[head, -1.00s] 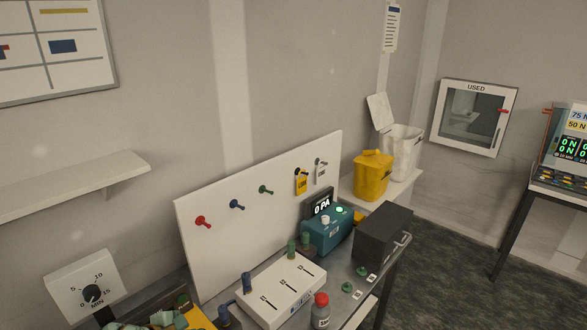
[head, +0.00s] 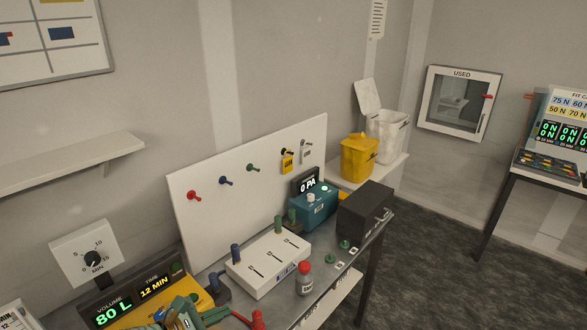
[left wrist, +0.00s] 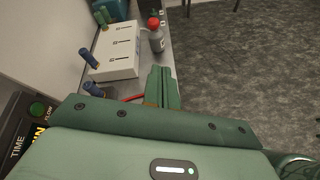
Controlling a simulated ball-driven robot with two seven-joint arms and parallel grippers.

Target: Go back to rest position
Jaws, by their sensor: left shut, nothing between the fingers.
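My left gripper (head: 213,315), green, shows at the bottom edge of the head view, over the near left end of the bench (head: 335,283). In the left wrist view its two green fingers (left wrist: 162,88) are together with nothing between them. They point along the bench, short of the white slotted box (left wrist: 115,48) and the red-capped bottle (left wrist: 156,38). My right gripper is in neither view.
On the bench stand the white slotted box (head: 268,262), the bottle (head: 304,280), a teal device reading 0 PA (head: 315,207) and a black box (head: 364,210). A lit volume and time display (head: 110,316) sits at the left. A red object (head: 257,319) lies near the gripper.

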